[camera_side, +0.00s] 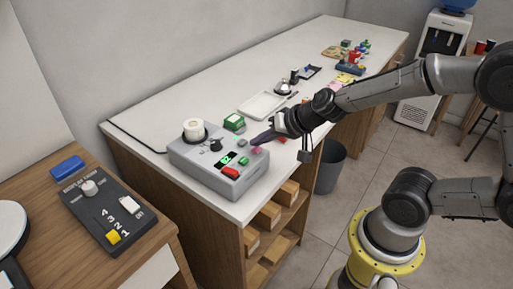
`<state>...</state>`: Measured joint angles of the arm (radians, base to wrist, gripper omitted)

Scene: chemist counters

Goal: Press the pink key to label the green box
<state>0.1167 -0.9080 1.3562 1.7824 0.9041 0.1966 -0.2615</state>
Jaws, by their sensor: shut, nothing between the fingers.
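The grey label machine (205,178) sits at the near end of the white counter, with a paper roll on its top. The pink key (257,150) is a small pink patch at the right of its top face. My gripper (254,143) is shut and empty, its dark fingertips just above the pink key. I cannot tell whether they touch it. The green box (234,122) stands on the counter just behind the machine, left of my gripper.
Other keys, a lit green display (226,160) and a red key (230,173) share the machine's top. A white tray (262,104) lies behind my gripper. Several small items stand at the far end. A black control box (103,213) lies on the wooden desk.

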